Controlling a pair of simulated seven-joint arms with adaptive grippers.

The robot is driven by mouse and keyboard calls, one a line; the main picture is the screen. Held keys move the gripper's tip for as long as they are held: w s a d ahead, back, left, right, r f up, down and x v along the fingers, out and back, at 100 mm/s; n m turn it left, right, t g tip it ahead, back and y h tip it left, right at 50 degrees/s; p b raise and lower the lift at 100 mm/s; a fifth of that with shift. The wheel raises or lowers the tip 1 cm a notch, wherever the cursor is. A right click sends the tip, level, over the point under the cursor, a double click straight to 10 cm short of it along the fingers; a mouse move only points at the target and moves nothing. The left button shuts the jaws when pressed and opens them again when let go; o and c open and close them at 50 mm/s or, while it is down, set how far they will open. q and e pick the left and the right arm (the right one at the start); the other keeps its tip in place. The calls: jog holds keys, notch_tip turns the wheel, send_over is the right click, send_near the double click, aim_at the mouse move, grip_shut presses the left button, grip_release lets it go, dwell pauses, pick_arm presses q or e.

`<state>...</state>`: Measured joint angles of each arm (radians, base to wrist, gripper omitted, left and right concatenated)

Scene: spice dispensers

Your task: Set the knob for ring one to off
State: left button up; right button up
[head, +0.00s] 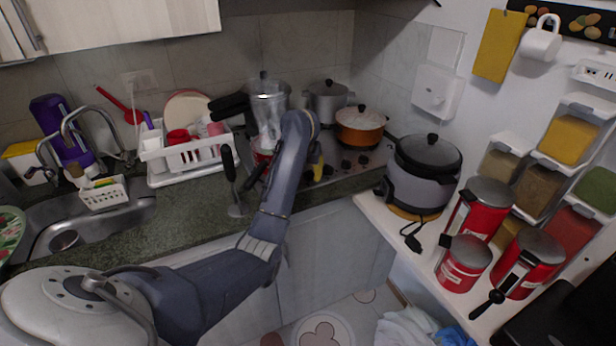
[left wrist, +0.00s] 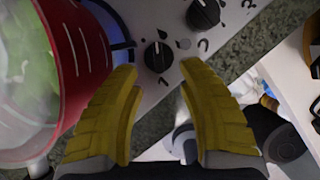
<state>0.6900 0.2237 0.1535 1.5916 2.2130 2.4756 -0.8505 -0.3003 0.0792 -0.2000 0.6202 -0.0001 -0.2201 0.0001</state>
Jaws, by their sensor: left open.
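The stove (head: 330,163) is at the back of the counter, with several black knobs (head: 345,165) along its front edge. In the left wrist view, one black knob (left wrist: 158,57) with a white pointer line sits just beyond and between my yellow fingertips. A second knob (left wrist: 203,13) is farther up and to the right. Which knob belongs to ring one I cannot tell. My left gripper (left wrist: 158,72) is open and empty, with no clear contact on the knob. In the head view the left gripper (head: 317,168) is partly hidden by my arm. My right gripper is not in view.
A red pot (left wrist: 82,65) stands close to the left finger, with a blue glow (left wrist: 122,30) beside it. An orange pot (head: 360,128) and a steel pot (head: 327,103) stand behind. A rice cooker (head: 425,165) is to the right. A dish rack (head: 185,158) is left.

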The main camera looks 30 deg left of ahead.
pick_arm(q)
jog(key=shift+x, duration=1.25)
jog(key=shift+o, duration=0.2)
grip_shut()
